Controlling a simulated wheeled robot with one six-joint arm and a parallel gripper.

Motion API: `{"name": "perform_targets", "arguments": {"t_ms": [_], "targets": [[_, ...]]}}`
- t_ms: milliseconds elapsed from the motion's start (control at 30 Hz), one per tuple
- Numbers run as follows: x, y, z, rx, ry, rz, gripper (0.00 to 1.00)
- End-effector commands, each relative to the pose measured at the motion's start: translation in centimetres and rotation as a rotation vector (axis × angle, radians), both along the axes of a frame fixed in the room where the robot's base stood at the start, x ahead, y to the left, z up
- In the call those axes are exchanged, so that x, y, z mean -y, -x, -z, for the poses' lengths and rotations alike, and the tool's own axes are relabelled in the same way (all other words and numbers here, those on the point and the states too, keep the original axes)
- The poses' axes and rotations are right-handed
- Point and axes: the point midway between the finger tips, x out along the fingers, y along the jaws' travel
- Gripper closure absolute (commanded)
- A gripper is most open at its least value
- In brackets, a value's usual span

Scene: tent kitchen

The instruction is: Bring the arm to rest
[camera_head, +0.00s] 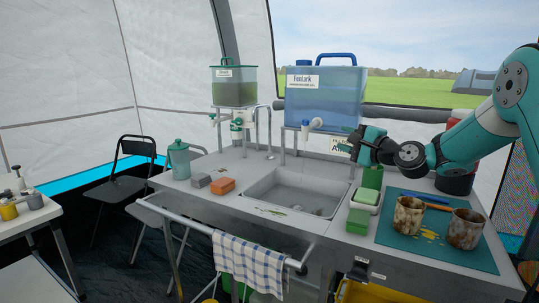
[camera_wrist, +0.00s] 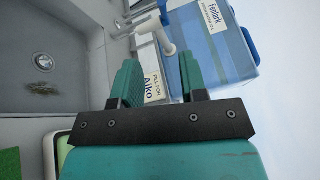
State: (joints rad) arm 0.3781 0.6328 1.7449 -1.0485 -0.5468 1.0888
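My gripper (camera_head: 357,146) is raised above the counter, to the right of the sink and below the blue water tank (camera_head: 322,97). In the wrist view my gripper (camera_wrist: 160,66) shows its two green fingers apart, with nothing held between them. A white card (camera_wrist: 152,82), partly hidden by the fingers, shows behind the gap and reads "Fill for Aiko". My arm reaches in from the right of the head view.
The sink (camera_head: 253,190) is in the counter's middle. A green sponge (camera_head: 358,221), a soap dish (camera_head: 367,196) and a green container (camera_head: 372,177) stand below my gripper. Two stained mugs (camera_head: 407,217) (camera_head: 465,229) stand on a teal mat (camera_head: 392,236). A towel (camera_head: 247,262) hangs in front.

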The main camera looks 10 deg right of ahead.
Motion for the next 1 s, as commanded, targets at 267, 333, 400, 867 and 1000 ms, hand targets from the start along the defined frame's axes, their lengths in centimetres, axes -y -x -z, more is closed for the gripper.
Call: {"name": "perform_targets", "arguments": {"t_ms": [267,333,400,867,1000], "targets": [[-12.8,9.0,-4.1,-0.067,0.514,-0.324,0.61],[-16.1,13.7,-4.5,-0.08,0.704,-0.464,0.61],[-18.3,18.9,-4.7,-0.081,0.886,-0.612,0.61],[-17.5,42.7,-3.5,-0.011,1.512,-1.361,0.61],[-17.2,43.4,-3.2,-0.009,1.525,-1.39,0.61]]}}
